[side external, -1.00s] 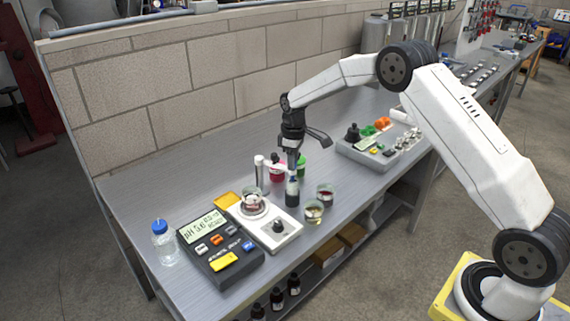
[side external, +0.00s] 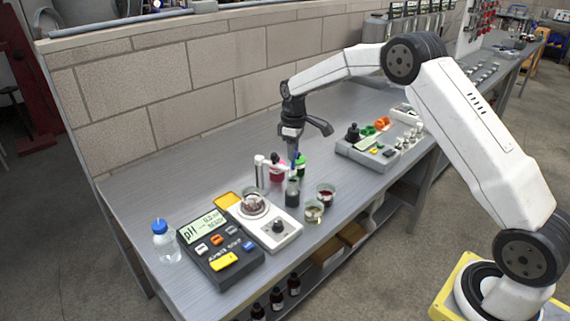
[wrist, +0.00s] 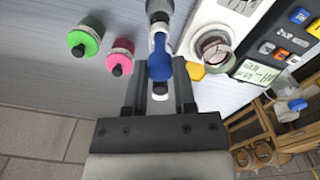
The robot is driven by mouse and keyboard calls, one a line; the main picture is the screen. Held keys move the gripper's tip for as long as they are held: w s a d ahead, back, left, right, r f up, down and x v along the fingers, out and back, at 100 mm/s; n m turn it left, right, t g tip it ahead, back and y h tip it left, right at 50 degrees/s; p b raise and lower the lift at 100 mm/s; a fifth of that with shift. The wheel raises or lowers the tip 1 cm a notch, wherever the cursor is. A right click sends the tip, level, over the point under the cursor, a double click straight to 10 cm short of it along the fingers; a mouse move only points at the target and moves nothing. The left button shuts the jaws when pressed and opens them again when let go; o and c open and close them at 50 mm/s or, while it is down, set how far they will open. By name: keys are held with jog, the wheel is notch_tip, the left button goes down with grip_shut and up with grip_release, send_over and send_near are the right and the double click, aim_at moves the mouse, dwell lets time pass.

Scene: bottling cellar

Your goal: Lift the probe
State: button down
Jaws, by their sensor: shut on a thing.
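The probe (wrist: 161,62) has a blue body with a paler end. My gripper (wrist: 160,85) is shut on it, with one finger on each side. In the side view the blue part of the probe (side external: 294,161) shows below my gripper (side external: 293,150), upright above a dark storage bottle (side external: 292,192). The bottle also shows at the top edge of the wrist view (wrist: 158,8). I cannot tell whether the probe's lower tip is clear of the bottle. The pH meter (side external: 222,247) lies at the front left of the bench.
A white stirrer (side external: 284,233) with a beaker stands left of the bottle. Pink (wrist: 122,50) and green (wrist: 88,31) bottles stand close behind. Two small cups (side external: 314,211) (side external: 326,193) are at the right. A blue-capped bottle (side external: 164,242) is at the far left.

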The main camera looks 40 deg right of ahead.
jog(key=shift+r, duration=0.9)
jog(key=shift+c, duration=2)
grip_release()
notch_tip(320, 180, up, 8)
jog(key=shift+f, duration=0.1)
